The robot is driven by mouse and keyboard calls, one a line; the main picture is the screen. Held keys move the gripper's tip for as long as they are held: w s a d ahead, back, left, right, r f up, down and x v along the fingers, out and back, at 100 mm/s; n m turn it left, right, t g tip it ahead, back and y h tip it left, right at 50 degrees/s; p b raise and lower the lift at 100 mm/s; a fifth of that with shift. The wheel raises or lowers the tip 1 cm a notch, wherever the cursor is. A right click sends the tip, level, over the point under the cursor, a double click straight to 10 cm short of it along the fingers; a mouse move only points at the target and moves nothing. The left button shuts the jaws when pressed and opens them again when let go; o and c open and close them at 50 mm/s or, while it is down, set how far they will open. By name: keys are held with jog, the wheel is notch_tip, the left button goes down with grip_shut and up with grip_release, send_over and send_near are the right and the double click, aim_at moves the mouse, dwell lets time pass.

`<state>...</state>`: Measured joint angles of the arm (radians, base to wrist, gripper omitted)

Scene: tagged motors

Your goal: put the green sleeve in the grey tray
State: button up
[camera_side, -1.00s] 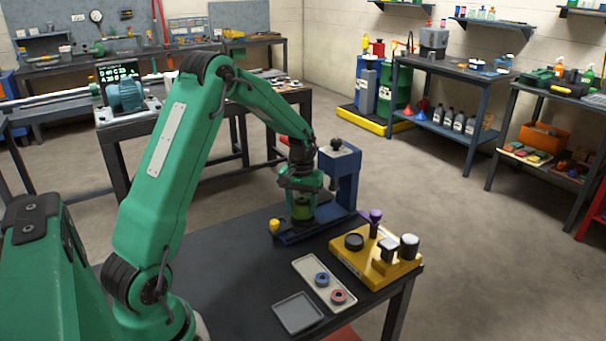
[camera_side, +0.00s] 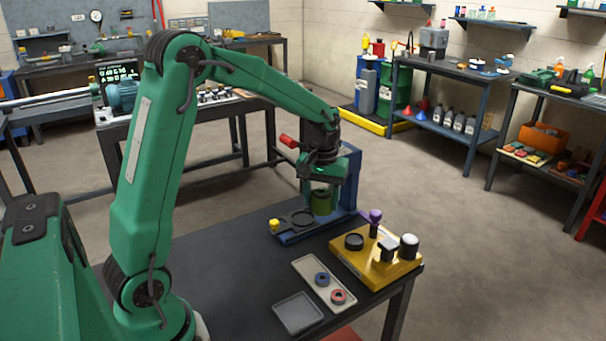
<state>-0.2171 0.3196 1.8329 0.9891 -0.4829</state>
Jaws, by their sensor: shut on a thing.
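My gripper (camera_side: 321,186) is shut on the green sleeve (camera_side: 321,203), a short olive-green cylinder. It holds the sleeve in the air above the right part of the blue press base, in front of the press column. The fingers are small and partly hidden by the wrist. The grey tray (camera_side: 298,313) is a shallow square tray at the front of the dark table, below and left of the gripper. It is empty.
The blue press (camera_side: 347,185) with a round dark seat (camera_side: 303,220) and yellow knob (camera_side: 274,225) stands behind. A beige tray (camera_side: 309,268) holds a blue ring (camera_side: 322,279) and a red ring (camera_side: 338,297). A yellow fixture (camera_side: 350,262) with several posts stands right. The table's left part is clear.

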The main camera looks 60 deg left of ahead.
jog(key=shift+d+r, duration=0.3)
jog(key=shift+d, duration=0.15)
jog(key=shift+d, duration=0.1)
jog(key=shift+s+d, duration=0.1)
jog(key=shift+d, duration=0.1)
jog(key=s+d, duration=0.5)
jog(key=d, duration=0.2)
jog(key=s+d, duration=0.4)
jog(key=d, duration=0.4)
jog(key=s+d+f, duration=0.1)
jog(key=s+d, duration=0.2)
jog(key=s, duration=0.4)
jog(key=s+d+n, duration=0.1)
jog(key=s+d, duration=0.2)
jog(key=s, duration=0.4)
jog(key=shift+s+d+f, duration=0.35)
jog(key=shift+d+f, duration=0.05)
jog(key=shift+a, duration=0.1)
jog(key=w+a+f, duration=0.4)
jog(key=w+a, duration=0.1)
jog(key=w+a+f, duration=0.2)
jog(key=a+f, duration=0.1)
jog(key=shift+w+a, duration=0.25)
jog(key=shift+w, duration=0.15)
